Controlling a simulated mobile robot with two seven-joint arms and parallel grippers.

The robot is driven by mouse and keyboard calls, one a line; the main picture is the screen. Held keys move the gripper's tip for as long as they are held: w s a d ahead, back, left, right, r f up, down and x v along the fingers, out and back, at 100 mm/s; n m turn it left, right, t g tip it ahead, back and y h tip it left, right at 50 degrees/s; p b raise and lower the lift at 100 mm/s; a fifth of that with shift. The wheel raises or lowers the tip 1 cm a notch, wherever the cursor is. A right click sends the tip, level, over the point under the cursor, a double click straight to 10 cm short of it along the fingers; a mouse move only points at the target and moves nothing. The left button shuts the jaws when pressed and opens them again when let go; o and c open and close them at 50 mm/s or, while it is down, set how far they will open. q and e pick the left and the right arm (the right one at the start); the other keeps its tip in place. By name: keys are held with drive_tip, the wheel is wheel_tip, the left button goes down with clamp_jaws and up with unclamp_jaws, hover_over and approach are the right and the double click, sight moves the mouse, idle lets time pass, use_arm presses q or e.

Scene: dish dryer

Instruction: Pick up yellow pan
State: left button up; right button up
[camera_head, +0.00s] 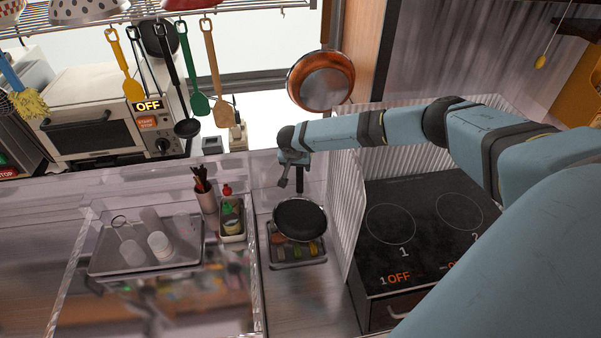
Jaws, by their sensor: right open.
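No pan in view is plainly yellow. A dark frying pan (299,220) lies over a small dark tray, with its black handle pointing away towards the back. A copper-orange pan (321,80) hangs on the wall side behind. My right gripper (293,170) is open at the handle end of the dark pan, with its fingers pointing down. I cannot tell if the handle is between the fingers. My left gripper is not in view.
An induction cooktop (423,215) stands to the right behind a corrugated guard (343,215). A utensil cup (206,197) and a bottle box (232,220) stand left of the dark pan. Utensils hang at upper left before an oven (95,140). A tray (105,262) lies at left.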

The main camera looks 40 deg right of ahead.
drive_tip(key=shift+d+f, duration=0.15)
drive_tip(key=shift+f, duration=0.1)
clamp_jaws()
drive_tip(key=shift+r, duration=0.1)
